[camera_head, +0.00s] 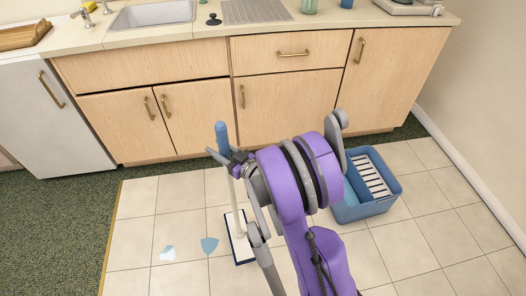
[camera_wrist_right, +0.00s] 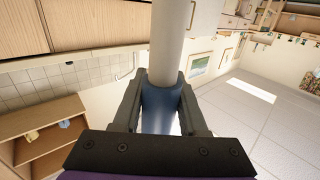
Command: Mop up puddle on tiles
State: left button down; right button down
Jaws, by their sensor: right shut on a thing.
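The mop has a blue grip (camera_head: 221,135), a white shaft (camera_head: 234,205) and a flat white head with a dark blue edge (camera_head: 242,252), which appears to rest on the tiles. My right gripper (camera_head: 231,160) is shut on the mop handle near its top. The right wrist view shows the fingers on both sides of the blue grip (camera_wrist_right: 160,108), with the white shaft running away from it. My left gripper is out of view.
A blue bucket (camera_head: 366,209) with a white slatted wringer (camera_head: 370,177) stands on the tiles to the right. Wooden cabinets (camera_head: 285,105) and a white appliance (camera_head: 45,120) line the back. Green carpet (camera_head: 60,235) borders the tiles at left; a wall closes the right.

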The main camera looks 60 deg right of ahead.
jog(key=s+d+f+b, duration=0.1)
jog(key=s+d+f, duration=0.4)
jog(key=s+d, duration=0.5)
jog(key=shift+s+d+f, duration=0.15)
jog(key=shift+d, duration=0.2)
jog(key=shift+f, duration=0.1)
notch_tip(320, 180, down, 4)
jog(key=f+b, duration=0.1)
jog(key=b, duration=0.4)
jog(key=w+a, duration=2.2)
jog(key=w, duration=0.3)
jog(key=w+a, duration=2.1)
jog(key=w, duration=0.5)
jog(key=shift+s+a+r+p, duration=0.15)
jog(key=shift+r+p, duration=0.65)
jog(key=shift+r, duration=0.5)
jog(key=shift+s+d+r+p, duration=0.1)
jog(key=shift+r+p, duration=0.65)
jog(key=shift+r, duration=0.55)
